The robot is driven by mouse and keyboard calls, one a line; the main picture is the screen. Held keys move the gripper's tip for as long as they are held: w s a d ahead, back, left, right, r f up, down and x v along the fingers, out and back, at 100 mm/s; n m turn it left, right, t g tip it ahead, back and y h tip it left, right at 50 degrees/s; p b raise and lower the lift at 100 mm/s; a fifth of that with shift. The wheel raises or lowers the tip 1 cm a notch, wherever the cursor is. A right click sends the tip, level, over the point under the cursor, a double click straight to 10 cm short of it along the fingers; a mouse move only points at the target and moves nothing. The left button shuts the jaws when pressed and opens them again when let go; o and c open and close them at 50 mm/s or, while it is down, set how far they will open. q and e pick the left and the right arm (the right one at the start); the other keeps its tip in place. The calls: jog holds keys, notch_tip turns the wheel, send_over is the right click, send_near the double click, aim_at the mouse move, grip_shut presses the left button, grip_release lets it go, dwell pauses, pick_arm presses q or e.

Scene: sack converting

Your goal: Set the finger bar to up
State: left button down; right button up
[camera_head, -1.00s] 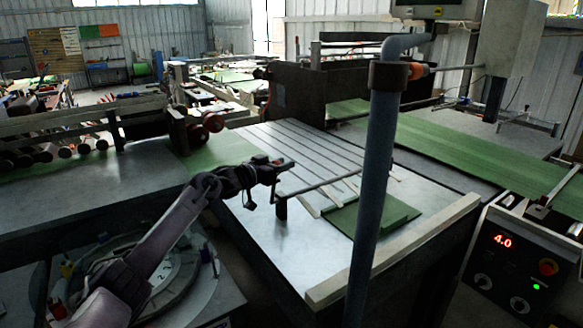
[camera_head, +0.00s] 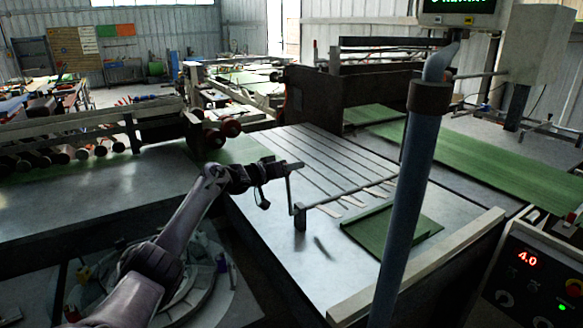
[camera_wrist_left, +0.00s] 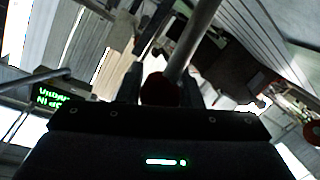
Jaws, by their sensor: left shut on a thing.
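The finger bar (camera_head: 345,195) runs across the steel table from a small dark post (camera_head: 300,220), with several pale fingers (camera_head: 352,201) along it. A thin lever (camera_head: 292,194) rises from its near end, leaning slightly left. My left gripper (camera_head: 291,166) is at the top of this lever. In the left wrist view, a dark reddish round knob (camera_wrist_left: 160,90) sits between the fingers of my left gripper (camera_wrist_left: 162,82), which is shut on it; a rod (camera_wrist_left: 196,40) runs away behind it. Whether the fingers touch the table is too small to tell. My right gripper is out of view.
A blue-grey upright post (camera_head: 407,210) stands in front of the table's right side. A green pad (camera_head: 385,240) lies on the table behind a pale rail (camera_head: 420,265). A control box (camera_head: 535,275) showing 4.0 is at right. A roller unit (camera_head: 90,140) stands left.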

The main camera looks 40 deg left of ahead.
pick_arm(q)
jog(key=c, duration=1.3)
grip_release()
jog(key=shift+a, duration=0.1)
jog(key=shift+c, duration=0.2)
jog(key=o, duration=0.3)
jog(key=shift+w+f, duration=0.1)
jog(key=shift+s+a, duration=0.1)
jog(key=shift+s, duration=0.5)
jog(key=b+v, duration=0.2)
jog(key=v, duration=0.4)
jog(key=shift+s+a, duration=0.2)
jog(key=shift+s, duration=0.1)
